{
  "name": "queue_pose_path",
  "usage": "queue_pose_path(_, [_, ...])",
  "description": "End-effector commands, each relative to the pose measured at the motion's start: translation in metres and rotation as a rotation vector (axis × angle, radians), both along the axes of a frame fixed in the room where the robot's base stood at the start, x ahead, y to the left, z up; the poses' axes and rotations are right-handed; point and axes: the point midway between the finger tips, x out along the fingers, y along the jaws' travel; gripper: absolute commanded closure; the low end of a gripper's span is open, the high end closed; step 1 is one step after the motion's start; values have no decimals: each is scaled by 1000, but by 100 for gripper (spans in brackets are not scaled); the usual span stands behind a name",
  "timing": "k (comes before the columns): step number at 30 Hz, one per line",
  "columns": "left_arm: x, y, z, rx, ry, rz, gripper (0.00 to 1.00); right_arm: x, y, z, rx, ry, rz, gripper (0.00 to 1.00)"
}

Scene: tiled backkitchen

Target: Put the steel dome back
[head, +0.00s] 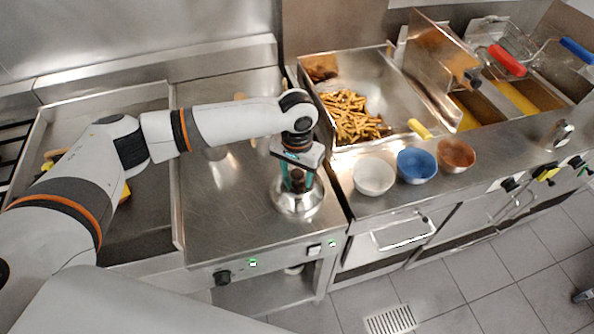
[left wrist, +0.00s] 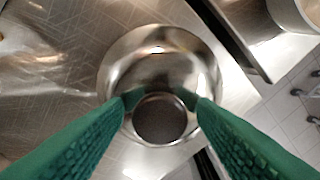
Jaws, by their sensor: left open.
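The steel dome (head: 290,207) sits on the smooth steel griddle plate near its front right corner. It also shows in the left wrist view (left wrist: 155,68), with a dark round knob (left wrist: 160,118) on top. My left gripper (head: 298,184) points down right over the dome. In the left wrist view its green fingers (left wrist: 160,98) are apart, one on each side of the knob. I cannot tell whether they touch it. The gripper hides part of the dome's top in the head view. My right gripper is not in view.
A steel tray of fries (head: 352,115) lies to the right, behind a white bowl (head: 373,176), a blue bowl (head: 416,166) and a copper-coloured bowl (head: 457,155). Fryers (head: 515,95) with baskets stand further right. The plate (head: 225,212) left of the dome is clear.

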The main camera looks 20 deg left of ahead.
Motion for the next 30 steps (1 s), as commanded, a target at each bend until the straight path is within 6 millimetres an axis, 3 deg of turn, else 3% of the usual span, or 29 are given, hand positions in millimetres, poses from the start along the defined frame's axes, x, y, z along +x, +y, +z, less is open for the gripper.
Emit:
queue_pose_path(7, [1,0,15,-1,-2,-1,48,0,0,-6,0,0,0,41])
queue_pose_path(21, [1,0,107,-2,-3,0,48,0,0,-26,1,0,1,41])
queue_pose_path(30, [0,0,123,-1,0,1,48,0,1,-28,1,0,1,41])
